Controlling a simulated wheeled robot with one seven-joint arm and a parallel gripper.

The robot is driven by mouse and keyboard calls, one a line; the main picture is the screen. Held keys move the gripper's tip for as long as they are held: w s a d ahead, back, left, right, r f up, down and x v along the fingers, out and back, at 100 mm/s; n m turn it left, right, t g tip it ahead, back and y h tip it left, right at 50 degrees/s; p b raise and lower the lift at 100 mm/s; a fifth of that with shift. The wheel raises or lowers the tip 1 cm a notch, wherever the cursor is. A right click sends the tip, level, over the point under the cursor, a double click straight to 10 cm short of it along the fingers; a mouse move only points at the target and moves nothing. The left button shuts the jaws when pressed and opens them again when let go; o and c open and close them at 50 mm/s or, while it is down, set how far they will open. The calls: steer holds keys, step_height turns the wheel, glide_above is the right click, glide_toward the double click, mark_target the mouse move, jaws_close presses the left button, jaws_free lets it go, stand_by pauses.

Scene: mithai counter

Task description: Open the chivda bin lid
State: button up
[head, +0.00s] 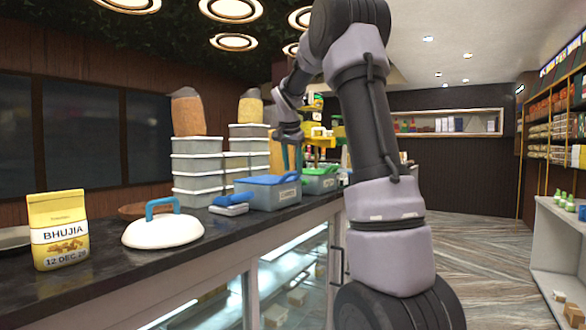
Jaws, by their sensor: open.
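A grey bin with a blue lid (268,180) stands on the dark counter, its lid seemingly closed. A similar bin with a green lid (320,172) stands just behind it to the right. The labels are too small to read, so I cannot tell which is the chivda bin. My gripper (291,165) points down with open, empty jaws above the blue-lidded bin, apparently not touching it. My arm comes down from the top right and hides part of the counter's far end.
Stacked grey tubs (197,165) stand behind. The aisle floor (480,262) at right is clear.

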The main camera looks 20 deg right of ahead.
steer(key=shift+w+d+f, duration=0.1)
steer(key=shift+w+f, duration=0.05)
steer(key=shift+f, duration=0.3)
steer(key=shift+c, duration=0.3)
jaws_close()
stand_by(0.9)
